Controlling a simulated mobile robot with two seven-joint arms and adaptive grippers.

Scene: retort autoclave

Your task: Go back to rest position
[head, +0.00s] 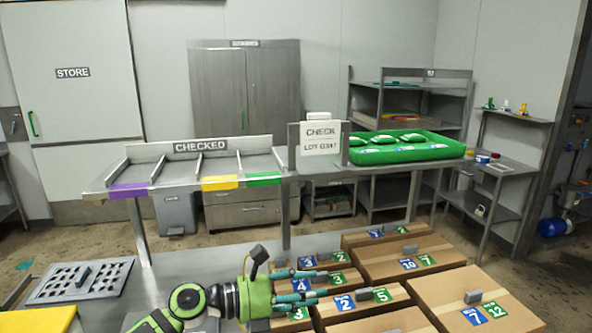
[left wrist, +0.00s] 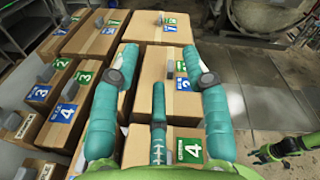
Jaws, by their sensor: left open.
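My left gripper (head: 316,286) has teal fingers and reaches in from the left, over the cardboard boxes (head: 385,322) in the head view. Its fingers are spread wide with nothing held between them. In the left wrist view the open left gripper (left wrist: 160,62) points over the box tops, and a box with a green number 4 label (left wrist: 189,151) lies below it. A green and black arm part, which looks like my right gripper (left wrist: 268,152), shows at the right edge of that view. Its fingers are too small to judge.
A steel bench (head: 345,171) stands beyond the boxes, with CHECKED lanes, a CHECK sign (head: 321,138) and a green tray (head: 440,147) of green pouches. A perforated grey plate (head: 82,279) is at left. Bare floor (left wrist: 260,105) lies right of the boxes in the wrist view.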

